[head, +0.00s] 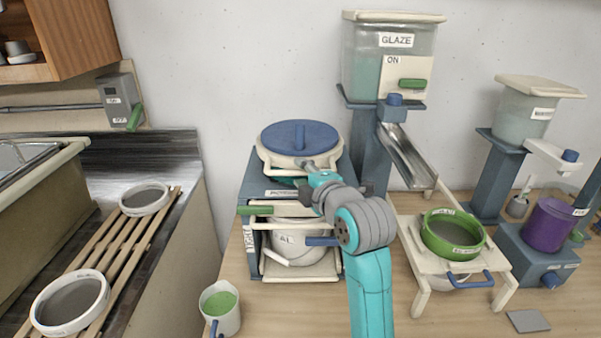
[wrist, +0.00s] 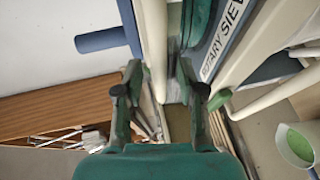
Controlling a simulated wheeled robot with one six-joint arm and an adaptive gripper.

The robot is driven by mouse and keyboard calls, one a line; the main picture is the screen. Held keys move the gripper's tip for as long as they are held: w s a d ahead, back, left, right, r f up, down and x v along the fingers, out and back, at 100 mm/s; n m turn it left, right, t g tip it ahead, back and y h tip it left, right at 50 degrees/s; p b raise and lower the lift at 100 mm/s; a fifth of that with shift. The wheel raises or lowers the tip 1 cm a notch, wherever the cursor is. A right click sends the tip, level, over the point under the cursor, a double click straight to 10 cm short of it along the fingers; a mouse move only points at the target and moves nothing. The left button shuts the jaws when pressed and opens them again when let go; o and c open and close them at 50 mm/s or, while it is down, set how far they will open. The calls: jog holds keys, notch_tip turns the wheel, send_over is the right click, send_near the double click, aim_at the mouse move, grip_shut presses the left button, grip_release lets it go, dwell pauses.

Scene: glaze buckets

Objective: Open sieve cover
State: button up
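The rotary sieve (head: 275,180) stands on the bench. Its round blue cover (head: 281,136) has an upright blue knob and lies flat on top, ringed by a cream rim (head: 268,160). In the wrist view the cover's knob (wrist: 105,40) sticks out to the left and the cream rim (wrist: 154,45) runs edge-on ahead of the fingers. My gripper (head: 312,170) is at the front of the sieve's top, by the rim. In the wrist view the gripper (wrist: 158,82) has its fingers apart, with the cream edge between or just beyond them; contact is unclear.
A green-rimmed sieve (head: 452,246) stands to the right under a chute (head: 407,157). A cup (head: 221,318) of green glaze stands at front left.

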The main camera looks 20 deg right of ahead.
jog(key=shift+w+a+f, duration=0.1)
jog(key=shift+w, duration=0.6)
grip_shut()
